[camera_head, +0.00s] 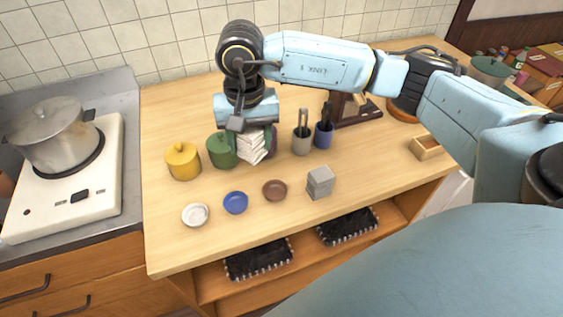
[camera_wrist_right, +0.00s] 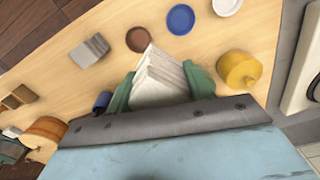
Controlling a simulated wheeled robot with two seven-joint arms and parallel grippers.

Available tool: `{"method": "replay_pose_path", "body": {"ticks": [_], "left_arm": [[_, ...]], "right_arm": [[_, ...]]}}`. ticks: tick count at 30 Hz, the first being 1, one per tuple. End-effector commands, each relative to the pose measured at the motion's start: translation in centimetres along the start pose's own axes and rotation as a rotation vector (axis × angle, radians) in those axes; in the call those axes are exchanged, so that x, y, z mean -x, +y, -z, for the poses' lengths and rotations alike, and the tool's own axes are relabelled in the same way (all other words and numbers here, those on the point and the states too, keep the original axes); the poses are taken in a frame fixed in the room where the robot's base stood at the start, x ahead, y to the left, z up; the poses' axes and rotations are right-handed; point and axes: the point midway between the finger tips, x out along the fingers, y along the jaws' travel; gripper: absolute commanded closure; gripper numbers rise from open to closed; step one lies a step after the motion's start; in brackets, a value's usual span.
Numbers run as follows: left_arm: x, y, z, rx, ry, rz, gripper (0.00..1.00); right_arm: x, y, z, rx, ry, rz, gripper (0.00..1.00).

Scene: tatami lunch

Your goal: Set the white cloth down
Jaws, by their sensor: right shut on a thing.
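The white cloth (camera_head: 252,148), a folded stack, hangs from my right gripper (camera_head: 255,138), which is shut on it over the wooden counter (camera_head: 215,255). In the right wrist view the cloth (camera_wrist_right: 160,80) sits between the two green fingers of the gripper (camera_wrist_right: 160,92). My left gripper is not in view.
A yellow pot (camera_head: 183,161) stands left. White (camera_head: 195,215), blue (camera_head: 235,203) and brown (camera_head: 274,190) dishes lie in front, with grey blocks (camera_head: 320,183) to their right. Grey (camera_head: 302,140) and blue (camera_head: 324,135) cups stand right of the cloth. The front counter strip is clear.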

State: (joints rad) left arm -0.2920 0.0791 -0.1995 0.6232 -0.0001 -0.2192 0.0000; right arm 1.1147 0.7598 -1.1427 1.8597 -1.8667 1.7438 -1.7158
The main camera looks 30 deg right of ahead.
Motion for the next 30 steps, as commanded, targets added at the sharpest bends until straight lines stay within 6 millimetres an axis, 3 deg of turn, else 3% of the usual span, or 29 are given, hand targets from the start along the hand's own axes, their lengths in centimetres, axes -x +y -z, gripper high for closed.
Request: {"method": "replay_pose_path", "body": {"ticks": [7,20,30], "left_arm": [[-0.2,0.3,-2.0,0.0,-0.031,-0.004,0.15],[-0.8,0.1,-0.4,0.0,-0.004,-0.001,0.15],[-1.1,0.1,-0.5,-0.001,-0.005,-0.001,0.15]], "right_arm": [[-0.9,0.8,1.9,-0.649,0.006,0.012,0.69],[-2.7,2.9,4.9,-1.792,-0.001,0.016,0.69],[-4.4,5.1,6.6,-2.627,0.003,-0.004,0.69]]}}
